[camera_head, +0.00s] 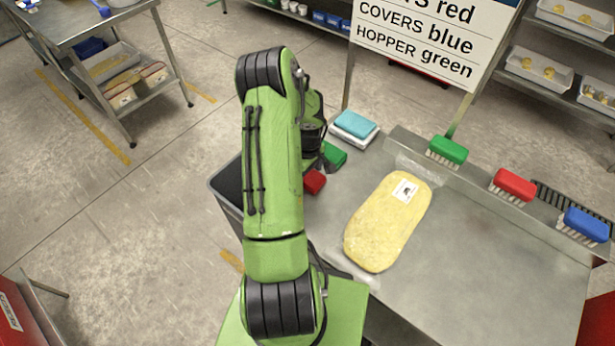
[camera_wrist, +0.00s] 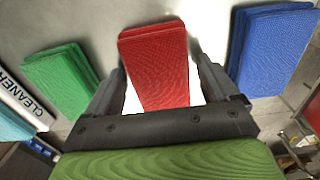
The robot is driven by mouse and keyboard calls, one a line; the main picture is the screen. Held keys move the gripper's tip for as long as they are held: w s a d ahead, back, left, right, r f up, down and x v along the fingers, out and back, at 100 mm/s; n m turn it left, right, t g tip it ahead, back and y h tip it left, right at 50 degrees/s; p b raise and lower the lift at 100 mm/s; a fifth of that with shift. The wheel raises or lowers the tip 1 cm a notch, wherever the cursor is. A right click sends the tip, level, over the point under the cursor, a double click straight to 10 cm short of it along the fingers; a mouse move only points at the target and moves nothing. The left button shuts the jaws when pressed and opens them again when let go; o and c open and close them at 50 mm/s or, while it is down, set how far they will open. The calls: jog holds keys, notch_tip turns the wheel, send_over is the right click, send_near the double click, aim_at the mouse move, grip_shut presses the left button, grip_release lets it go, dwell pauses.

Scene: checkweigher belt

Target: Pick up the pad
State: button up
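Scouring-type pads lie on the steel table. The red pad (camera_wrist: 158,66) is centred in the wrist view, between the two fingers of my open gripper (camera_wrist: 160,88). A light gap shows between the red pad and the right finger; the left finger is close to its edge. I cannot tell whether it touches. A green pad (camera_wrist: 62,78) lies left of it and a blue pad (camera_wrist: 272,50) right of it. In the head view, the red pad (camera_head: 315,182) and green pad (camera_head: 334,155) show beside my arm; the blue pad and my fingertips are hidden behind it.
A light-blue pad (camera_head: 356,123) sits on a white block at the table's back edge. A wrapped yellow slab (camera_head: 385,230) lies on the table (camera_head: 480,270). Green, red and blue brushes (camera_head: 515,185) line the back ledge. A dark bin (camera_head: 228,190) stands left.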

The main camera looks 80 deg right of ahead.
jog(key=c, duration=0.9)
notch_tip(320, 180, up, 10)
jog(key=shift+p, duration=0.55)
